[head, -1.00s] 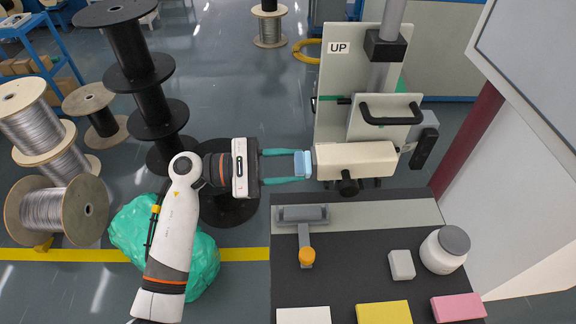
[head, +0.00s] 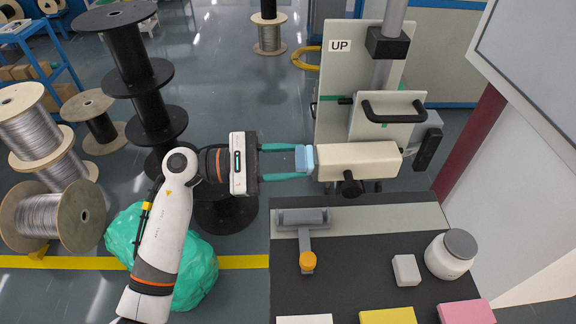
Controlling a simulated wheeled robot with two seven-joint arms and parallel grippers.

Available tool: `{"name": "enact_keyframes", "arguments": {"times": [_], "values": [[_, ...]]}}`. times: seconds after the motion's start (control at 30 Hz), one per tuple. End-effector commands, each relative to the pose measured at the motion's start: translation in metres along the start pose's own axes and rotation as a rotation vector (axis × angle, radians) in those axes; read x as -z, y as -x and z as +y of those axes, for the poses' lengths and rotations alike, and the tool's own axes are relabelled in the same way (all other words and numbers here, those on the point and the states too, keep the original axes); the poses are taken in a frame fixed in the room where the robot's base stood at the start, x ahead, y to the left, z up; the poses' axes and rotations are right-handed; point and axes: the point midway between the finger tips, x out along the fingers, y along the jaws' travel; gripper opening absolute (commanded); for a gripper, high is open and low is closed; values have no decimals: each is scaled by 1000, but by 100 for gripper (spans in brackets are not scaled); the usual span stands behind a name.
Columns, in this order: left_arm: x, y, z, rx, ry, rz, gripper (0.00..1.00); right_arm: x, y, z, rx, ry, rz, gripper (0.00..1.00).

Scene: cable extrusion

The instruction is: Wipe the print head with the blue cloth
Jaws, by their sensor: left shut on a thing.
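The blue cloth (head: 304,158) is a small light-blue folded piece between the teal fingertips of my left gripper (head: 300,161). The gripper is shut on it and points right. The print head (head: 358,160) is a cream box with a black knob below, mounted on the upright machine. The cloth is at the left end of the print head and looks to touch it or be very close; I cannot tell which. My right gripper is not in view.
Cable spools (head: 140,70) and a green bag (head: 190,270) stand at left.

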Motion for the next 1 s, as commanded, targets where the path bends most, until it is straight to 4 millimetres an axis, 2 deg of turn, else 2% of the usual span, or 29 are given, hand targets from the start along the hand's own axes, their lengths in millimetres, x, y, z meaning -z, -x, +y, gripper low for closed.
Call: {"name": "enact_keyframes", "arguments": {"times": [0.13,0.47,1.0], "values": [[11,-1,-6,1,-2,4,21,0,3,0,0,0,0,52],[10,0,-5,1,-2,6,21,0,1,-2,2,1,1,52],[7,52,-4,1,-3,1,21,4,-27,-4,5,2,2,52]]}}
